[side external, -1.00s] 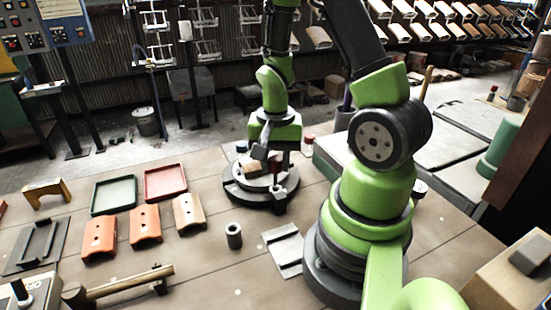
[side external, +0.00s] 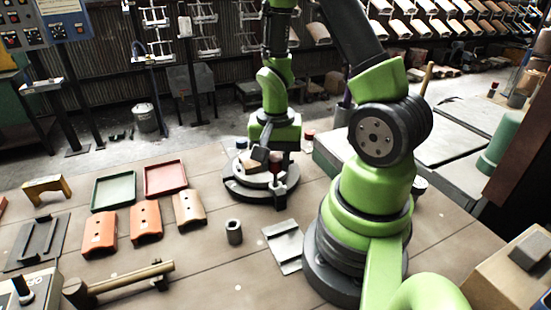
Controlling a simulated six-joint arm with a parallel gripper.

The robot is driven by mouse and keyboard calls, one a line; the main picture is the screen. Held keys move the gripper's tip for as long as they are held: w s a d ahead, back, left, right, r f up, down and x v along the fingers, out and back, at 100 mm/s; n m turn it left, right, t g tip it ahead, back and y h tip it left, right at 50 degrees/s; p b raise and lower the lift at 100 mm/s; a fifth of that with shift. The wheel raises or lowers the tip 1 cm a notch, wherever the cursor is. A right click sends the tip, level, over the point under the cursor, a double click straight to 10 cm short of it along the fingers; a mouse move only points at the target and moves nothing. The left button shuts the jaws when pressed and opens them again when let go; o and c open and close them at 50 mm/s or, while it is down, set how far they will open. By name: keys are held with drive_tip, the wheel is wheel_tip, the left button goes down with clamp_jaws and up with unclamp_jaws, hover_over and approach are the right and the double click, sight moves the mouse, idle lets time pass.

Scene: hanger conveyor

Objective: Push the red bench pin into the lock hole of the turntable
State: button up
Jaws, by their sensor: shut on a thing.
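The turntable (side external: 260,190) is a dark round base on the bench, in the middle of the side view. A tan block and grey parts sit on its top. A small upright post (side external: 279,190) stands at its near right edge. My gripper (side external: 275,154) points down over the turntable's right side, above the post. It is shut on the red bench pin (side external: 274,160), which shows only as a small red patch between the fingers. The pin's lower end and the lock hole are too small and hidden to make out, so I cannot tell whether they touch.
Green (side external: 114,190) and red (side external: 165,178) trays and several curved orange and tan pieces lie left of the turntable. A grey hollow cylinder (side external: 234,232), a flat metal plate (side external: 284,246) and a mallet (side external: 125,283) lie nearer. A red-topped item (side external: 309,137) stands behind.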

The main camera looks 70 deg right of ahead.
sight(276, 184)
drive_tip(key=shift+f, duration=1.95)
drive_tip(key=o, duration=0.7)
drive_tip(key=o, duration=0.5)
drive_tip(key=shift+o, duration=0.2)
drive_tip(key=shift+r, duration=3.05)
